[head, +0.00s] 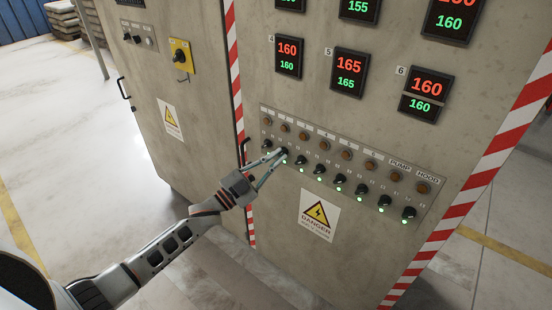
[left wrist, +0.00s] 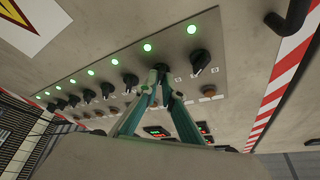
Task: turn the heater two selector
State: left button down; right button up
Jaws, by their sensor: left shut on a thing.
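The heater two selector, a small black knob, is the second from the left in the lower row of the control panel (head: 334,158). My left gripper (head: 284,154) is at that knob, with its fingers closed around it. In the left wrist view my left gripper (left wrist: 158,78) has its teal fingers converging on the dark selector (left wrist: 161,68), which is partly hidden by the fingertips. A green light (left wrist: 148,47) is lit beside it. The exact angle of the knob is hard to tell. My right gripper is not in view.
The first selector (left wrist: 200,60) is close beside the gripped one; the third selector (head: 301,160) is on its other side. Amber lamps sit above the row. A black door handle (head: 243,150) is left of the panel. A danger sign (head: 318,214) is below.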

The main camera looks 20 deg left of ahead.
pick_arm(q)
jog(key=shift+m+g, duration=0.4)
jog(key=shift+m, duration=0.4)
jog(key=shift+m+h, duration=0.3)
jog(key=c, duration=2.2)
grip_release()
jog(key=v, duration=1.2)
jog(key=shift+a+r, duration=0.1)
jog(key=shift+r, duration=0.05)
